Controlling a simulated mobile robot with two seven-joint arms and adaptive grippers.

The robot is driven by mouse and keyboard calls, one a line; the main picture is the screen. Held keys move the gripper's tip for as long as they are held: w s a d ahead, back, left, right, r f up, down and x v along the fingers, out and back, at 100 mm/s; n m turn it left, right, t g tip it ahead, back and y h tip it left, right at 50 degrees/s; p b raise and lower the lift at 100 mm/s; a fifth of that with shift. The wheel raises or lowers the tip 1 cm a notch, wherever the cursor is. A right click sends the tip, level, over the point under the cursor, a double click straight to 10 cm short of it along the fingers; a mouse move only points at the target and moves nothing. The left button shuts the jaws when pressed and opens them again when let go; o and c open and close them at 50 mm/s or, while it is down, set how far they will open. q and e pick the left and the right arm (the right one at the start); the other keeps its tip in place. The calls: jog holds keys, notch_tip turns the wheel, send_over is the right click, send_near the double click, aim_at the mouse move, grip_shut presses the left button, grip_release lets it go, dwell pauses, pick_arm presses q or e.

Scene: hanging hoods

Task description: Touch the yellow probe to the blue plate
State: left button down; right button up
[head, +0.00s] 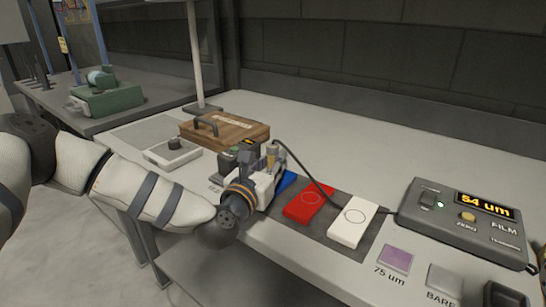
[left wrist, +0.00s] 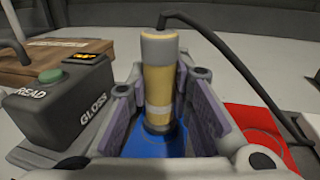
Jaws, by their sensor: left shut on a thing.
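The yellow probe (head: 271,158) is upright in my left gripper (head: 262,183), with its black cable leading right to the film gauge. In the left wrist view the probe (left wrist: 158,85), grey-capped with a pale band low down, stands between the two finger pads. The left gripper (left wrist: 157,118) is shut on it. The blue plate (head: 287,180) is partly hidden behind the gripper in the head view. In the left wrist view the blue plate (left wrist: 133,146) lies under the probe's lower end. The probe appears to meet the plate, but the contact line is not clear. My right gripper is not seen.
The film gauge (head: 462,222) reads 54 um. Red (head: 308,204) and white (head: 353,222) plates lie right of the blue one on a dark mat. A gloss meter (left wrist: 62,108) stands close left of the gripper. A wooden case (head: 235,134) lies behind.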

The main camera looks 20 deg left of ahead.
aim_at(273, 144)
pick_arm(q)
jog(key=shift+f, duration=0.55)
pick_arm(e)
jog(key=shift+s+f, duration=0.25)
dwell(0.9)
pick_arm(q)
notch_tip(273, 144, up, 7)
jog(key=shift+r+p, duration=0.2)
jog(key=shift+p, duration=0.65)
jog(key=shift+f, duration=0.1)
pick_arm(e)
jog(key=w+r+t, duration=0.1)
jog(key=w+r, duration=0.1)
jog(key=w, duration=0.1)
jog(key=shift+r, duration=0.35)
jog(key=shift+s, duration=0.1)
